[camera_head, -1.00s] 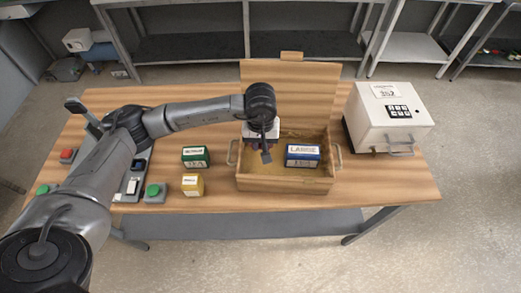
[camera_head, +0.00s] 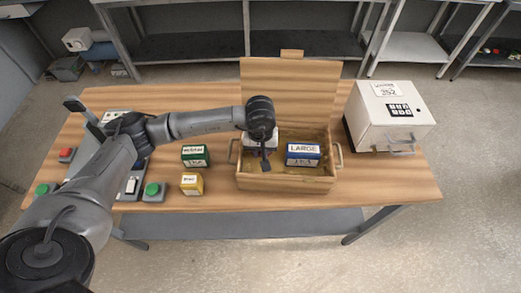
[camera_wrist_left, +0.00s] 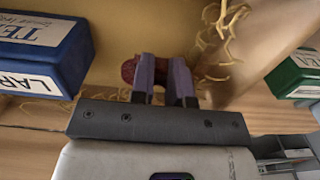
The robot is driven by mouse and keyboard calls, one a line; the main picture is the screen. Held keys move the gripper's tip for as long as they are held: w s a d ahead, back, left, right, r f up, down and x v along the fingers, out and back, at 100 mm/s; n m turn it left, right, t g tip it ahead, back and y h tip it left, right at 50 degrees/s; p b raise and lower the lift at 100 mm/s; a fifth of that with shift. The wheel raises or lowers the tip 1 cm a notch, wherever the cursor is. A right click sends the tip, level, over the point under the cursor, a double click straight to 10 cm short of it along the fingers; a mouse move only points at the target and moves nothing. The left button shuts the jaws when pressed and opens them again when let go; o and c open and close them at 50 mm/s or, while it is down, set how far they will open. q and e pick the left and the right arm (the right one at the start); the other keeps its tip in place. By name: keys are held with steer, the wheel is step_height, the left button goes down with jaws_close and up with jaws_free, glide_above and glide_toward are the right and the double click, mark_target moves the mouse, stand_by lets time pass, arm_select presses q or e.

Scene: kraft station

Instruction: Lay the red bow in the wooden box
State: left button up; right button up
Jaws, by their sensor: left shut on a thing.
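The red bow (camera_wrist_left: 129,70) shows on both sides of my left gripper's fingers in the left wrist view, pinched between them. My left gripper (camera_wrist_left: 163,82) is shut on it. The wooden box (camera_head: 285,185) stands open on the table with its lid up at the back. In the head view my left gripper (camera_head: 264,155) points down inside the left part of the box. The bow is mostly hidden there by the gripper. I cannot tell whether it touches the box floor or the yellow paper shreds (camera_wrist_left: 228,30).
A blue LARGE box (camera_head: 303,154) lies in the right part of the wooden box. A green box (camera_head: 195,156) and a yellow box (camera_head: 192,184) stand on the table to the left. A white cabinet (camera_head: 385,115) stands at the right. The front right of the table is clear.

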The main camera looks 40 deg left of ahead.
arm_select(q)
steer(key=shift+f+b, duration=0.3)
steer(key=shift+f, duration=0.05)
steer(key=o, duration=0.7)
steer(key=shift+r, duration=0.1)
steer(key=shift+r+p, duration=0.5)
steer(key=shift+p, duration=0.15)
step_height(320, 180, up, 12)
steer(key=shift+r, duration=0.1)
